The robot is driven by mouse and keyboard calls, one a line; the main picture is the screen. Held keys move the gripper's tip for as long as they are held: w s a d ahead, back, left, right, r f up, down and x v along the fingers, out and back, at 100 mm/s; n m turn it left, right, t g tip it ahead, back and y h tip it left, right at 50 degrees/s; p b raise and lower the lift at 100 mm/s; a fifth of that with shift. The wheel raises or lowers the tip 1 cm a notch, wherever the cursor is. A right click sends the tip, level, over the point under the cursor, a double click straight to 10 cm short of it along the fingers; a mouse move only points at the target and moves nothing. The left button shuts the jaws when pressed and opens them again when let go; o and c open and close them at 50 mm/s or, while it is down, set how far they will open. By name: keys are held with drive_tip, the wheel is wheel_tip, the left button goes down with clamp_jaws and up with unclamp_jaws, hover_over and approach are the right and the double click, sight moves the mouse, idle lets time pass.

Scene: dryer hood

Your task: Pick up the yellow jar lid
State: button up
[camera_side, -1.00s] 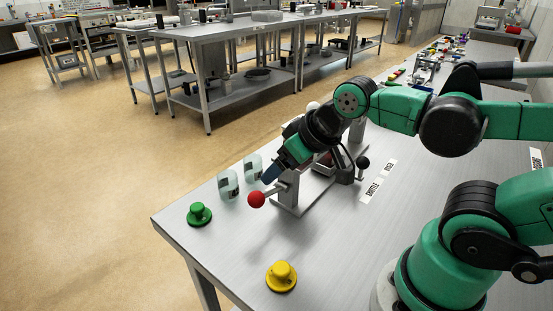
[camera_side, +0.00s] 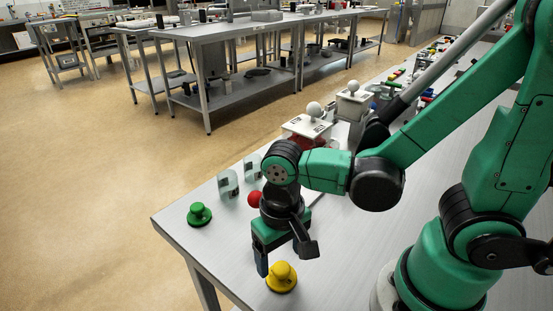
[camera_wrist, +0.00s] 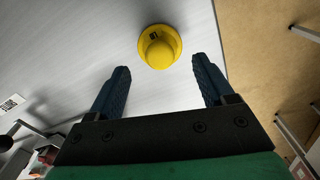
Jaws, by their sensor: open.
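The yellow jar lid (camera_side: 282,277) lies on the table near its front edge, with its round knob facing up. In the wrist view the yellow lid (camera_wrist: 159,46) sits just beyond the fingertips, roughly centred between them. My gripper (camera_wrist: 161,72) is open and empty, its two blue fingers apart. In the side view my gripper (camera_side: 280,258) points down close to the lid, at about its left and far side. One finger is largely hidden there by the wrist, and I cannot tell the exact height above the table.
A green lid (camera_side: 199,214) sits at the table's left corner. Two clear jars (camera_side: 228,183) stand behind it. A red ball knob (camera_side: 254,199) is close behind my gripper. White-topped devices (camera_side: 307,127) stand farther back. The table edge (camera_wrist: 214,20) runs right of the yellow lid.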

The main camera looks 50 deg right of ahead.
sight(281, 273)
drive_tip(key=shift+f, duration=1.3)
clamp_jaws()
